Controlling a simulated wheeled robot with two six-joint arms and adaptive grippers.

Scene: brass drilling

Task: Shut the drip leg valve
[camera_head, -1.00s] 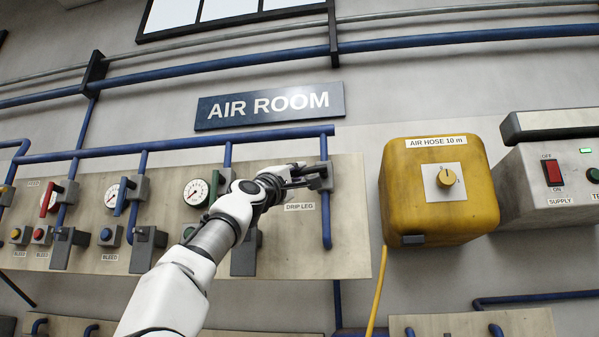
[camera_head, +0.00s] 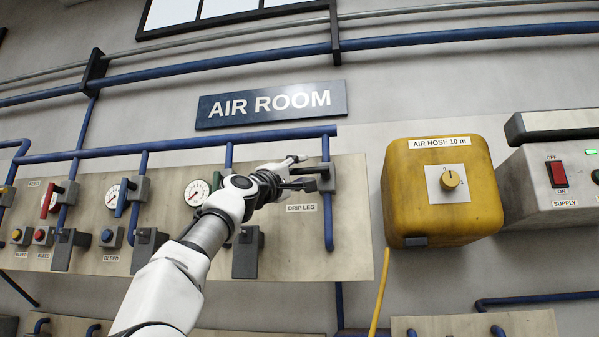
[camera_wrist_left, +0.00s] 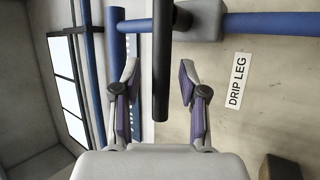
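The drip leg valve has a grey body (camera_head: 327,178) on the vertical blue pipe, above the "DRIP LEG" label (camera_head: 301,208). In the left wrist view its grey body (camera_wrist_left: 203,20) is at the top, and a black handle bar (camera_wrist_left: 161,70) runs crosswise to the pipe (camera_wrist_left: 270,25). My left gripper (camera_head: 302,172) is at the valve, fingers spread. In the left wrist view the left gripper (camera_wrist_left: 160,85) has the bar between its fingers, with a gap on each side. In the head view the handle is hard to tell from the fingers. My right gripper is not in view.
Left of the drip leg, the panel (camera_head: 285,255) carries gauges, such as one gauge (camera_head: 197,192), coloured valve handles and bleed buttons. A yellow air hose box (camera_head: 440,215) stands to the right, with its hose (camera_head: 379,295) hanging below. A supply box (camera_head: 545,190) is farther right.

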